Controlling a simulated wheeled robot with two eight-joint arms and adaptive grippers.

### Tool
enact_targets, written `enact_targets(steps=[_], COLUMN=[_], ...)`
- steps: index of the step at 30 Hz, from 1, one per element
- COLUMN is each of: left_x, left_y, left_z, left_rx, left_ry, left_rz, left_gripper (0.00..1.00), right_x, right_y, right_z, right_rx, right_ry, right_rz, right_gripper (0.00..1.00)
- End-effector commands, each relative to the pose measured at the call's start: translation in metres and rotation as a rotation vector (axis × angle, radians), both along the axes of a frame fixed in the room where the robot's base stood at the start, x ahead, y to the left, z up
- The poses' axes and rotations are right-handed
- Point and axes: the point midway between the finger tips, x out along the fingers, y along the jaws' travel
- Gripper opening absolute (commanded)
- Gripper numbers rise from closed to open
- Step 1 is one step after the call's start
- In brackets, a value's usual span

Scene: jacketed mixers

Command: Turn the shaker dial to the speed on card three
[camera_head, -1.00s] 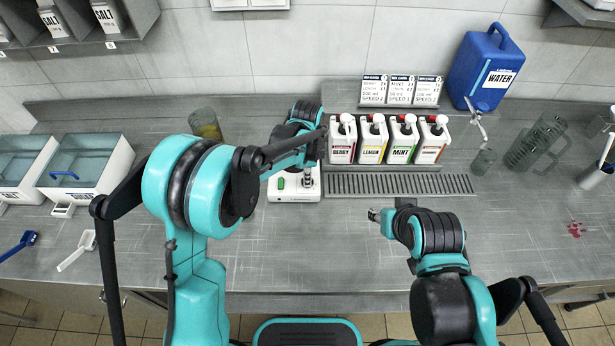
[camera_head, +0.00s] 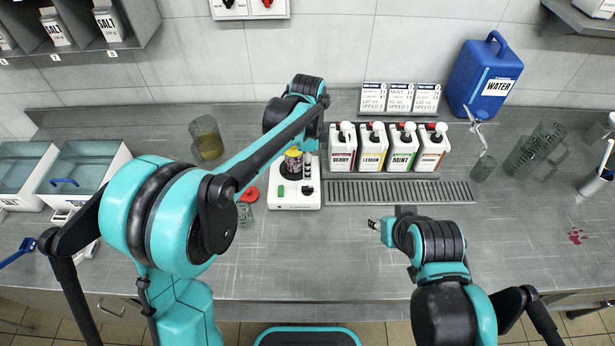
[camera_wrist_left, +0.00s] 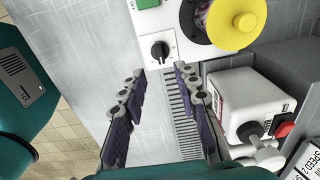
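The white shaker (camera_head: 295,197) stands on the bench with a green button and a black dial (camera_head: 308,188) on its front. In the left wrist view the dial (camera_wrist_left: 159,50) has a white pointer mark and lies just ahead of my left gripper (camera_wrist_left: 160,72). That gripper is open, with nothing between its fingers; in the head view it (camera_head: 308,168) is partly hidden behind its arm. A jar with a yellow lid (camera_wrist_left: 237,20) sits on the shaker. Card three (camera_head: 426,98) is the rightmost wall card; its bottom line appears to read speed 2. My right gripper (camera_head: 376,224) is above the bench; its opening is unclear.
Several white bottles (camera_head: 372,150) stand right of the shaker, behind a drain grate (camera_head: 400,192). A blue water container (camera_head: 484,75) stands at back right. The front bench is mostly clear.

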Motion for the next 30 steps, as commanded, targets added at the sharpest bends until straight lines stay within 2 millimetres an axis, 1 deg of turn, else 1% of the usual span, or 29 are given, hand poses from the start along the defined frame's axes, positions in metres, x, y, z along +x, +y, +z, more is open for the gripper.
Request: enact_targets(steps=[1,3,7,23,26,29,30], left_x=[0.0,0.0,0.0,0.0,-0.003,-0.012,-0.018], left_y=[0.0,0.0,0.0,0.0,0.005,0.019,0.026], left_z=[0.008,0.017,0.026,0.027,0.031,0.041,0.046], left_rx=[0.0,0.0,0.0,0.0,-0.003,-0.015,-0.023], left_ry=[0.0,0.0,0.0,-0.001,-0.01,-0.041,-0.058], left_rz=[0.0,0.0,0.0,0.001,0.028,0.111,0.16], left_gripper=[0.31,0.31,0.31,0.31,0.31,0.31,0.31], right_x=[0.0,0.0,0.0,0.0,0.0,0.0,0.0], right_y=[0.0,0.0,0.0,0.0,0.0,0.0,0.0], right_z=[0.0,0.0,0.0,0.0,0.0,-0.001,-0.001], right_rx=[0.0,0.0,0.0,0.0,0.0,0.0,0.0], right_ry=[0.0,0.0,0.0,0.0,0.0,0.0,0.0], right_rz=[0.0,0.0,0.0,0.0,0.0,0.0,0.0], right_gripper=[0.4,0.4,0.4,0.4,0.4,0.4,0.4])
